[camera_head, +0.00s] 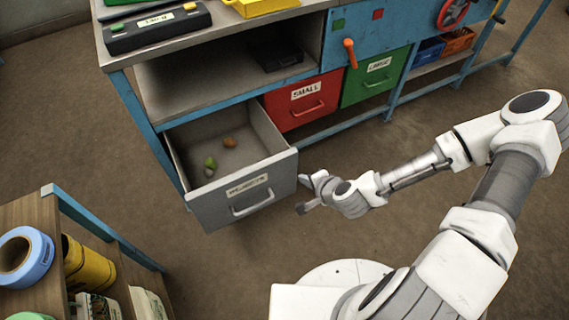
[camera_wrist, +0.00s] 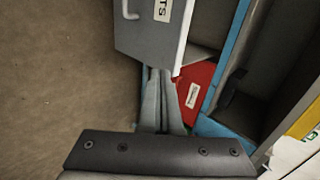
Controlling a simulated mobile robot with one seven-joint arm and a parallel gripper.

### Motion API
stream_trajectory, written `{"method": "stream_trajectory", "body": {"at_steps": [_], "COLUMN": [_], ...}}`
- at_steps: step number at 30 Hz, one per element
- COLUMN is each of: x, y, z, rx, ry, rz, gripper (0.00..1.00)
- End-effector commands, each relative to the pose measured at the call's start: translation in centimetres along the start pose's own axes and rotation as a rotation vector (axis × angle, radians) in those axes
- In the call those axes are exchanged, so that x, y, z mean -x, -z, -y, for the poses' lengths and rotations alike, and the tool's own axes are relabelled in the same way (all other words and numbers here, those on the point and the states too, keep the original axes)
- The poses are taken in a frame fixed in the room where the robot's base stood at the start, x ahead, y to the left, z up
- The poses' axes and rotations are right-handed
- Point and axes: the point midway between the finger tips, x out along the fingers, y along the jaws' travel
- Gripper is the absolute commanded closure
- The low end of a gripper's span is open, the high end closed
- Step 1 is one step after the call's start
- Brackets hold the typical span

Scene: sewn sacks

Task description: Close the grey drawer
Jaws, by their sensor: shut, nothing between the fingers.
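The grey drawer (camera_head: 240,206), labelled "REJECTS", is pulled well out from the lower left of the blue-framed bench. Its front has a bar handle (camera_head: 253,203). Inside lie a green lump (camera_head: 210,162) and an orange-brown lump (camera_head: 229,142). My gripper (camera_head: 303,207) is beside the drawer front's right end. In the wrist view the drawer front (camera_wrist: 145,42) is at the top, its handle at the upper left. My gripper's fingers (camera_wrist: 158,72) are together and empty, with tips close to the drawer's edge. I cannot tell whether they touch it.
A red "SMALL" drawer (camera_head: 304,103) and a green "LARGE" drawer (camera_head: 374,80) are shut, to the right. An open shelf (camera_head: 190,88) is above the grey drawer. A wooden rack (camera_head: 30,215) stands at lower left. Brown floor is free before the bench.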

Motion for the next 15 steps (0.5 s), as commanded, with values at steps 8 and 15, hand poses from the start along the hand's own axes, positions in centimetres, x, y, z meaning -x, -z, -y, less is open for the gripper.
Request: {"method": "stream_trajectory", "body": {"at_steps": [8, 15], "x": [-1.9, -6.9], "y": [-0.1, -0.1], "z": [0.0, -0.1], "rx": [-0.036, -0.035], "ry": [0.015, 0.014], "rz": [-0.012, -0.011], "gripper": [1.00, 1.00]}}
